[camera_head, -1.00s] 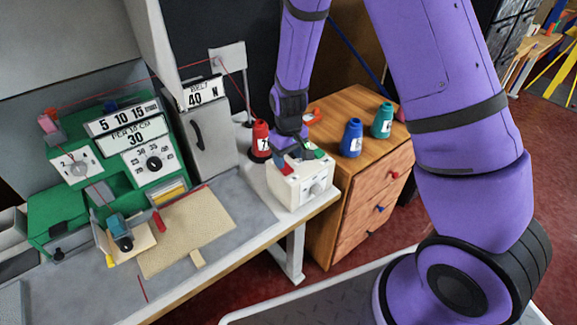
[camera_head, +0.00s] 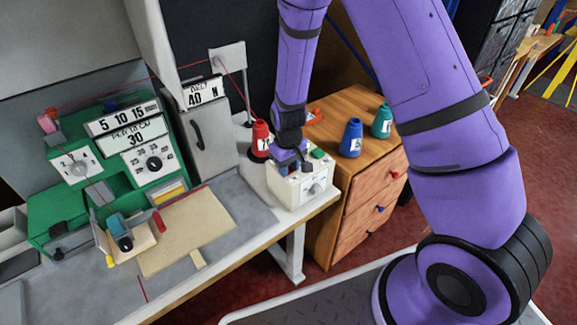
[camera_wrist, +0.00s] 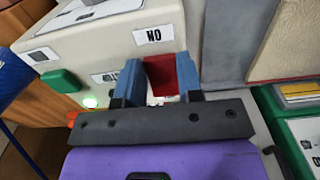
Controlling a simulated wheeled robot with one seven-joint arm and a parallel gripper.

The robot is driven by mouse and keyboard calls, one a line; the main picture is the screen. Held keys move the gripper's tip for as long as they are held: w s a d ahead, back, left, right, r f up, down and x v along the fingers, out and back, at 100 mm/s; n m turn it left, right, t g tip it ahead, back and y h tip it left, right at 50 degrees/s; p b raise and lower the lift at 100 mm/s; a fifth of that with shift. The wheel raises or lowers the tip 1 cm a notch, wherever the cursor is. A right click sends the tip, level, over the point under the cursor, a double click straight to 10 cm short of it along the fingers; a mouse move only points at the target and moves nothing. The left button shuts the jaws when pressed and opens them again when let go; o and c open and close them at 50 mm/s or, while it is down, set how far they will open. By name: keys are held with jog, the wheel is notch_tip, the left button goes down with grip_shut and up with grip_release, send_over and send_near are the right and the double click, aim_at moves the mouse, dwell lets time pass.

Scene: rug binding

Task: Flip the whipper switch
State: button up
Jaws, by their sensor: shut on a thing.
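The whipper is a cream-white box (camera_head: 300,188) at the right end of the grey bench, with a knob on its front. Its red switch (camera_wrist: 160,75) stands between my two blue fingers in the wrist view. My gripper (camera_wrist: 157,80) is shut on the red switch, one finger on each side. An upside-down ON label (camera_wrist: 153,35) is on the box beyond the switch. Another label is partly hidden by the left finger. In the head view my gripper (camera_head: 290,160) covers the switch.
A red cone (camera_head: 260,138) stands close behind and left of the box. Blue (camera_head: 351,138) and teal (camera_head: 382,121) cones stand on the wooden drawer unit (camera_head: 340,215) at right. A green machine (camera_head: 125,150) and a tan board (camera_head: 185,230) are to the left.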

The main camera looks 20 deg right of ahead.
jog(key=shift+w+a+r+g+h, duration=0.1)
jog(key=shift+g+h, duration=0.1)
jog(key=shift+g, duration=0.4)
jog(key=shift+w+d+r+g+h, duration=0.1)
jog(key=shift+w+g+h, duration=0.1)
jog(key=shift+g, duration=0.4)
jog(key=shift+w+a+r+g+h, duration=0.1)
jog(key=shift+g+h, duration=0.1)
jog(key=shift+g, duration=0.4)
jog(key=o, duration=0.9)
jog(key=shift+o, duration=0.2)
jog(key=v, duration=1)
jog(key=shift+r, duration=0.35)
jog(key=shift+w, duration=0.1)
